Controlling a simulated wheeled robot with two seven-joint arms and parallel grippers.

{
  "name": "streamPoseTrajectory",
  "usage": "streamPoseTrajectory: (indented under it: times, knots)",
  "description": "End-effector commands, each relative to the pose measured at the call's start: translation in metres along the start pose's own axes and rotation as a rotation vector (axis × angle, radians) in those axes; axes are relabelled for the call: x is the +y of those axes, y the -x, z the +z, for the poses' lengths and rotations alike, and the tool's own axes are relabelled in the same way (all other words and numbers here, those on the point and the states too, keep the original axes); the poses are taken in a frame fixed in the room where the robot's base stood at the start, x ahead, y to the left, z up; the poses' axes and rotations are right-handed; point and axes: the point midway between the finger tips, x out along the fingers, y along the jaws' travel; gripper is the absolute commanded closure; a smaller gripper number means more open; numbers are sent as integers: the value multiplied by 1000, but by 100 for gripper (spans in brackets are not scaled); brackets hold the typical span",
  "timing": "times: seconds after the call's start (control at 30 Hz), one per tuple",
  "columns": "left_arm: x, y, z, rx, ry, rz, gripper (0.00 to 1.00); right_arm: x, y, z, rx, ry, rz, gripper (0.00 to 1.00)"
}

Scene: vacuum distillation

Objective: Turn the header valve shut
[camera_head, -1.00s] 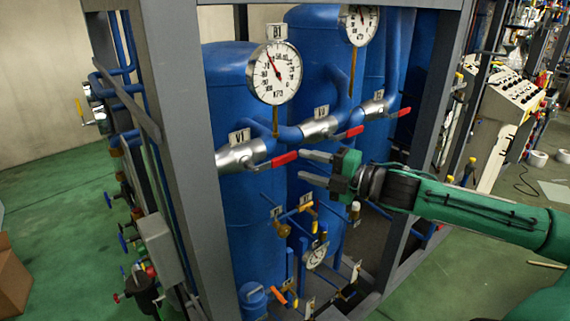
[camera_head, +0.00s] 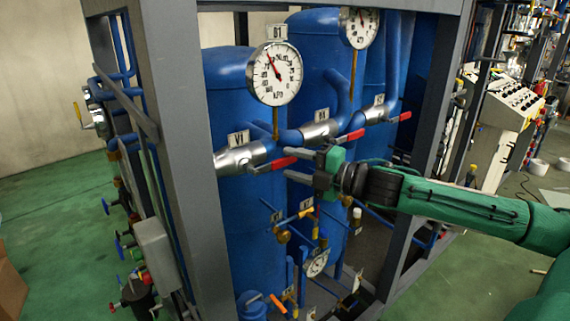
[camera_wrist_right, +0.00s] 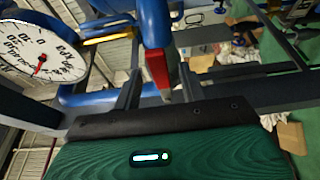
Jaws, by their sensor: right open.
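A silver header valve labelled V1 (camera_head: 238,158) sits on the blue header pipe in the head view, with its red lever (camera_head: 276,164) pointing right. My right gripper (camera_head: 288,164) is open at the lever's outer end, coming from the right. In the right wrist view the red lever (camera_wrist_right: 157,68) shows between the two open fingers of my right gripper (camera_wrist_right: 158,88). I cannot tell whether a finger touches it. My left gripper is not in view.
Two more valves with red levers, the middle one (camera_head: 318,131) and the far one (camera_head: 378,112), sit along the same pipe. A round gauge (camera_head: 275,73) stands above V1. A grey frame post (camera_head: 172,150) is left of it. Blue tanks (camera_head: 232,95) stand behind.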

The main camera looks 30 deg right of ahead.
Motion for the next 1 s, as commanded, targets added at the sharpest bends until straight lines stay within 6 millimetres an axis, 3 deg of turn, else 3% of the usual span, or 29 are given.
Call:
streamPoseTrajectory:
  times: [1.0]
  knots:
    - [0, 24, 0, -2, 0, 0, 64, 1, -27, 1, -2, 1, 1, 58]
